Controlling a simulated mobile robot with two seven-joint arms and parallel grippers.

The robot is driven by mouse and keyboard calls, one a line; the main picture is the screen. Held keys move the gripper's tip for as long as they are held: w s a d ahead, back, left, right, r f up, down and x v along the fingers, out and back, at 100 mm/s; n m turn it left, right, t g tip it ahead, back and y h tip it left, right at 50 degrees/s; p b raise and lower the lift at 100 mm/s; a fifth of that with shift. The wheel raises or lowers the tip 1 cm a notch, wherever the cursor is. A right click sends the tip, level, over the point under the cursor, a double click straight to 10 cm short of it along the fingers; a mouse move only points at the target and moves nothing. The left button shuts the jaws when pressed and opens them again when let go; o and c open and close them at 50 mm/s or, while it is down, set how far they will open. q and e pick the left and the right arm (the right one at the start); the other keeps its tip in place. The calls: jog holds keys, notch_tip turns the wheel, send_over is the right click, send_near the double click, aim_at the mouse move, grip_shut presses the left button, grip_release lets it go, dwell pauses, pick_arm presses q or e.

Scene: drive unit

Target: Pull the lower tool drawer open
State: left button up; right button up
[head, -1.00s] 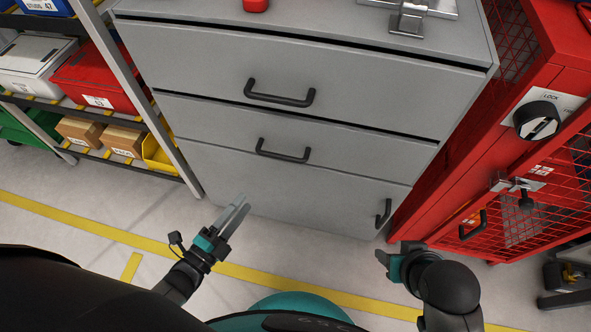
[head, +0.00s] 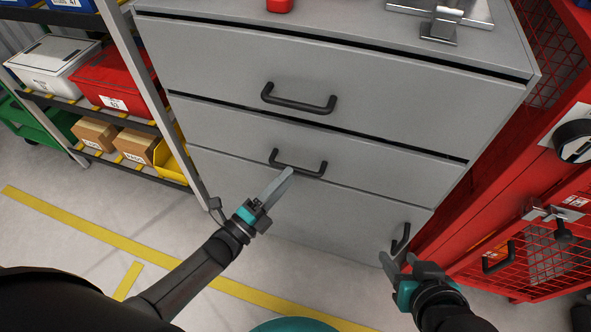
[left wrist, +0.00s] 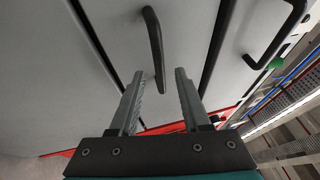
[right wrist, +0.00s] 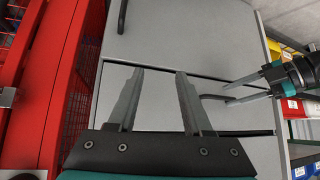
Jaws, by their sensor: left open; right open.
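The grey drawer cabinet (head: 330,50) has two stacked drawers above a lower panel. The lower tool drawer (head: 235,137) looks closed, with a black bar handle (head: 297,163). My left gripper (head: 284,182) is open just in front of and below that handle. In the left wrist view the handle (left wrist: 153,45) stands ahead, in line with the gap between the open fingers (left wrist: 157,82). In the right wrist view the left gripper (right wrist: 268,84) is beside the handle (right wrist: 212,98). My right gripper (head: 399,262) is open and empty near the lower panel's right side.
The upper drawer handle (head: 298,104) is above. The lower panel has an upright handle (head: 400,238) close to my right gripper. A red mesh cabinet (head: 500,235) stands close on the right. A shelf rack with bins (head: 105,80) stands left. A vise (head: 440,25) is on top.

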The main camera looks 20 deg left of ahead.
aim_at(295, 168)
pick_arm(q)
jog(key=shift+b+x, duration=0.4)
jog(key=shift+x, duration=1.65)
pick_arm(e)
jog(key=shift+w+a+t+y, duration=0.25)
jog(key=shift+w+a+t, duration=0.15)
jog(key=shift+a, duration=0.15)
jog(key=shift+w+a+t+y, duration=0.25)
jog(key=shift+a+t, duration=0.15)
jog(key=shift+a, duration=0.1)
pick_arm(q)
grip_shut()
